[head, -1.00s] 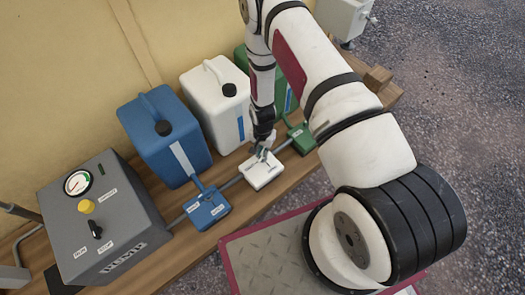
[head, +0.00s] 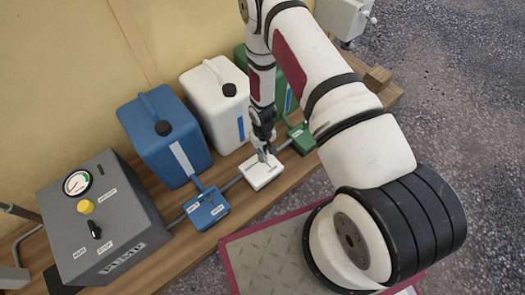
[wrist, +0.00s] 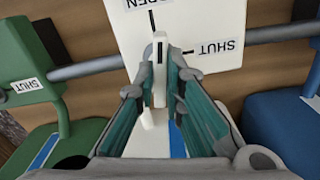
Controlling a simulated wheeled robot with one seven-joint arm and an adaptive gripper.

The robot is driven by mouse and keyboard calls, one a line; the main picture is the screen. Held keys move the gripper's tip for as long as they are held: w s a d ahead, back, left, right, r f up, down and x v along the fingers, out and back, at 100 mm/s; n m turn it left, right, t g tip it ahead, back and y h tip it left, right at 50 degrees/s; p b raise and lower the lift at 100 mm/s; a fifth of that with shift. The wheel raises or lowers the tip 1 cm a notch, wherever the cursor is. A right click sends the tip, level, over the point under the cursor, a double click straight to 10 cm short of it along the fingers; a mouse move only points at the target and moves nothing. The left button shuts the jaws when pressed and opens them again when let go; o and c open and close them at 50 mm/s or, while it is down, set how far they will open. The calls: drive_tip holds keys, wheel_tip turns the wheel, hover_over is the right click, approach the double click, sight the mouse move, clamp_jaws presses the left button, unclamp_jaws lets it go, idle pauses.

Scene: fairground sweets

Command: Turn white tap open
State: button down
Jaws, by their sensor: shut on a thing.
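The white tap's box (head: 262,171) sits on the wooden shelf between the blue and green tap boxes, in front of the white canister. In the wrist view its white plate (wrist: 205,22) shows upside-down OPEN and SHUT labels, each with a black mark. The narrow white tap handle (wrist: 160,58) stands between my fingertips, roughly in line with the OPEN mark at the top, while the SHUT mark lies to the right. My gripper (wrist: 160,80) is shut on this handle; it also shows over the white box in the head view (head: 265,154). The fingers hide part of the handle.
The blue tap box (head: 207,209) and green tap box (head: 302,139) stand close on either side, joined by a grey pipe (wrist: 95,67). Blue (head: 165,135), white (head: 215,100) and green canisters stand behind. A grey pump box (head: 100,220) is at the left.

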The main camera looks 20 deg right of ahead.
drive_tip(key=shift+n, duration=1.2)
drive_tip(key=c, duration=1.7)
unclamp_jaws()
drive_tip(key=shift+r, duration=0.1)
wheel_tip(320, 180, up, 12)
drive_tip(key=shift+f, duration=0.1)
